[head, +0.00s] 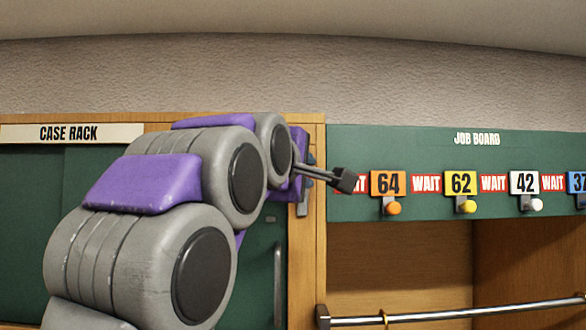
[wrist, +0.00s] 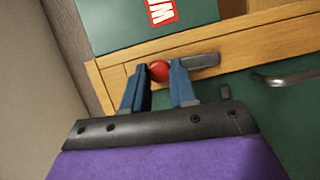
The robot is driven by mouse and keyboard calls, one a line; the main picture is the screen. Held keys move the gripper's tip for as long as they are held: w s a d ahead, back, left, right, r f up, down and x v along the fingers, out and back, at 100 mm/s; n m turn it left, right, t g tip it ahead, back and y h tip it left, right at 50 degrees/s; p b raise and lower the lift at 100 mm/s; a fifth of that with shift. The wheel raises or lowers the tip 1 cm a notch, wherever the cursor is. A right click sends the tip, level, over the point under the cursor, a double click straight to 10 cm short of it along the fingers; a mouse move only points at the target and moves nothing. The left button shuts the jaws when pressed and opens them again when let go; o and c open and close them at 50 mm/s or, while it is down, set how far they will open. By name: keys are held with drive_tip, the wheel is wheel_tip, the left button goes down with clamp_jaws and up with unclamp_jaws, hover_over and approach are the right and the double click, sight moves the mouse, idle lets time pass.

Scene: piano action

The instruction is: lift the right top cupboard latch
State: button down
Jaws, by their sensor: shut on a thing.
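The latch is a grey metal bar (wrist: 203,60) with a red round knob (wrist: 160,71) at one end. It lies along the wooden post at the right edge of the green cupboard. My gripper (wrist: 161,77) has its two blue fingers on either side of the knob, shut on it. In the head view the lower part of the bar (head: 303,209) shows upright on the post. My arm hides the knob and most of my gripper there.
The green cupboard door (head: 30,230) sits under the CASE RACK sign (head: 72,133). Its bar handle (head: 278,285) is below the latch. At right is the JOB BOARD (head: 400,145) with coloured pegs. A metal rail (head: 450,313) runs below it.

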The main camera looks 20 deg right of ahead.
drive_tip(key=shift+d+f, duration=0.15)
drive_tip(key=shift+f, duration=0.05)
drive_tip(key=c, duration=0.9)
unclamp_jaws()
drive_tip(key=shift+r, duration=0.1)
drive_tip(key=shift+s, duration=0.1)
drive_tip(key=b+v, duration=0.1)
drive_tip(key=v, duration=1.6)
drive_tip(key=shift+a, duration=0.3)
